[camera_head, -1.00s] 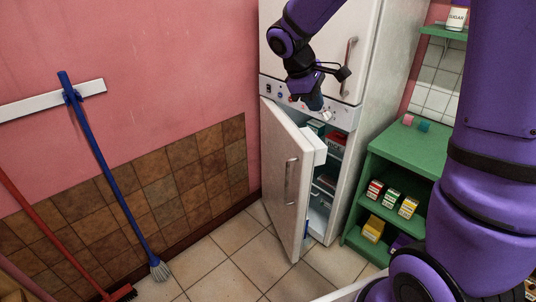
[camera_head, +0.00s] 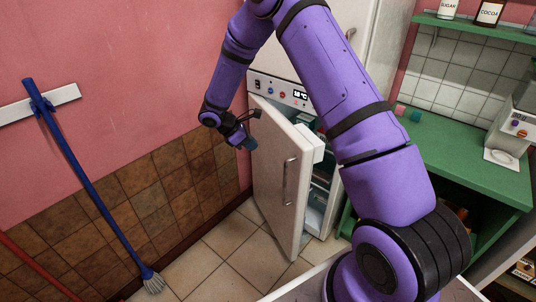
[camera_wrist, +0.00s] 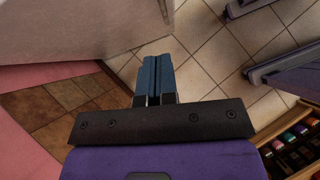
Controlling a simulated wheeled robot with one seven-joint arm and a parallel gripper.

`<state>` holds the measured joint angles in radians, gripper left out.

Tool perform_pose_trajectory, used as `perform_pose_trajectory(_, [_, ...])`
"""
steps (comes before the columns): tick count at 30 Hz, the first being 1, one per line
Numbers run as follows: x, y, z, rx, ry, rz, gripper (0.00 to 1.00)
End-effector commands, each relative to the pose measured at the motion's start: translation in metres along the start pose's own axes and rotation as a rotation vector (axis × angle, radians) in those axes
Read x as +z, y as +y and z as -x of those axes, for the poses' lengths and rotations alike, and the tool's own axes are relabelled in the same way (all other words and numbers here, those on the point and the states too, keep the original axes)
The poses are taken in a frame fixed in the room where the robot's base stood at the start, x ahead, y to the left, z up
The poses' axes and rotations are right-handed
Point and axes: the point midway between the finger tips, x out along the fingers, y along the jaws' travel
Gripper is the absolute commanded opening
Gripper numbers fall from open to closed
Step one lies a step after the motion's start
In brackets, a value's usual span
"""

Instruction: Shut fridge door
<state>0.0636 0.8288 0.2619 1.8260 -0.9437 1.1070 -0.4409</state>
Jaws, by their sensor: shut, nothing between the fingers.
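The white fridge door (camera_head: 283,175) is the lower door of a tall white fridge and stands ajar, with its handle (camera_head: 288,181) facing left and forward. Shelves and items inside show through the gap on its right. My gripper (camera_head: 249,143) is shut and empty, at the upper left of the door's outer face; I cannot tell whether it touches. In the wrist view my blue fingers (camera_wrist: 157,75) are together, with a pale surface, likely the door (camera_wrist: 80,25), at the upper left.
A green shelf unit (camera_head: 455,150) stands right of the fridge, bearing a white appliance (camera_head: 515,130). A blue mop (camera_head: 85,180) leans on the left wall. Tiled floor (camera_head: 225,240) is clear in front of the door.

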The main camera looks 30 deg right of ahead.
Motion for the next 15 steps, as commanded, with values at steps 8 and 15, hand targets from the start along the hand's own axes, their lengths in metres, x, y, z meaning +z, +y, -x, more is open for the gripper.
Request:
perform_pose_trajectory(8, [0.000, -0.001, -0.034, -0.005, -0.001, 0.002, 0.00])
perform_pose_trajectory(15, [-0.001, -0.001, -0.079, -0.004, 0.001, 0.001, 0.00])
